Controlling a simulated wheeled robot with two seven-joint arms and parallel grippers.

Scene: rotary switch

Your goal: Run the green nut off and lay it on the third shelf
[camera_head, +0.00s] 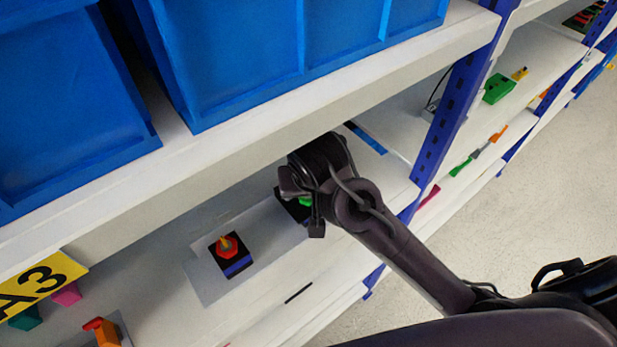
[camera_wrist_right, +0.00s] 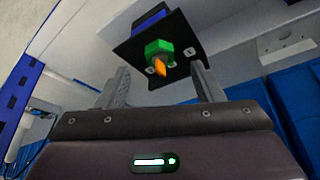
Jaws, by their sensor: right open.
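The green nut (camera_wrist_right: 157,47) sits on a black block (camera_wrist_right: 185,45) in the right wrist view, with an orange tip (camera_wrist_right: 160,66) sticking out of it. My right gripper (camera_wrist_right: 160,72) is open, with one finger on each side of the nut and a gap on both sides. In the head view only a sliver of the green nut (camera_head: 306,200) shows; my right gripper (camera_head: 301,212) and wrist hide most of it and its block. My left gripper is not in view. The third shelf cannot be told for sure.
A red nut (camera_head: 228,247) on a similar black block stands left of my right gripper on the same grey plate (camera_head: 203,281). Blue bins (camera_head: 240,60) fill the shelf above. A blue rack post (camera_head: 452,110) stands to the right of my wrist.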

